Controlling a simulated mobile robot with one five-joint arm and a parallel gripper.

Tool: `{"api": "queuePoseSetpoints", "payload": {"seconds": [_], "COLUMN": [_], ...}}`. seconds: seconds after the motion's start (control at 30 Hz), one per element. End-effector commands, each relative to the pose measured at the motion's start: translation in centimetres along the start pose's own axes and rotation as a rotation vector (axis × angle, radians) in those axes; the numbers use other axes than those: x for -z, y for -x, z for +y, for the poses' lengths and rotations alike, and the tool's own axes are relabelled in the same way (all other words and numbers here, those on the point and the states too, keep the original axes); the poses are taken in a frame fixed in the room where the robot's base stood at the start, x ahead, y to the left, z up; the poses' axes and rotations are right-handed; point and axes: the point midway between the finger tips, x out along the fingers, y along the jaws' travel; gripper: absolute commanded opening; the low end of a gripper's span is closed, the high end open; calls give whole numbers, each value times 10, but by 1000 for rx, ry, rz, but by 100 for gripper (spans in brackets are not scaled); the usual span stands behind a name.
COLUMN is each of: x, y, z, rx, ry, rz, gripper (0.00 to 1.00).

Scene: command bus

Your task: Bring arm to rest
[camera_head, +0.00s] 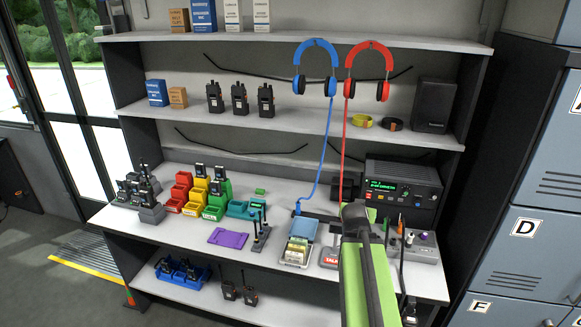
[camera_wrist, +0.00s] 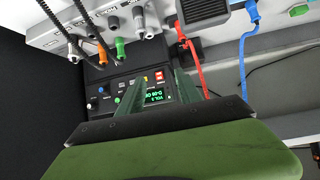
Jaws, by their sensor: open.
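My green arm (camera_head: 378,285) reaches forward over the right part of the white workbench (camera_head: 190,222) in the head view. Its far end hides most of my gripper there. In the wrist view my gripper (camera_wrist: 158,90) is open, with its two green fingers apart and nothing held between them. The black radio unit (camera_head: 402,190) with a lit green display stands at the back right of the bench. Its display (camera_wrist: 161,97) shows between and beyond the fingers in the wrist view. I cannot tell the exact gap between fingertips and radio.
Blue headphones (camera_head: 315,62) and red headphones (camera_head: 370,65) hang from the upper shelf, their cords reaching the bench. A grey control box (camera_head: 425,246) with plugs lies right of my arm. Coloured bins (camera_head: 217,200), handheld radios and a purple tray (camera_head: 228,238) occupy the left. Lockers (camera_head: 525,240) stand at right.

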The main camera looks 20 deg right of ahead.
Motion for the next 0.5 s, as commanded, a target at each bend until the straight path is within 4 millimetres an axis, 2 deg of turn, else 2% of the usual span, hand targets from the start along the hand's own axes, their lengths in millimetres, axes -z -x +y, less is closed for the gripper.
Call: {"api": "queuePoseSetpoints", "payload": {"seconds": [0.07, 0.13, 0.17, 0.27, 0.3, 0.37, 0.4, 0.47, 0.5], "x": [0, -3, -5, -18, -31, -60, -84, -123, -150], "y": [1, 4, 7, 25, 36, 54, 68, 91, 108], "z": [-4, -24, -38, -107, -139, -180, -203, -231, -243], "rx": [5, 28, 45, 130, 168, 214, 237, 267, 282], "ry": [3, 19, 31, 82, 100, 140, 179, 249, 303], "rz": [0, 1, 1, -4, -29, -102, -166, -279, -363], "gripper": [42, 42, 42, 42, 42, 42, 42, 42, 42]}}
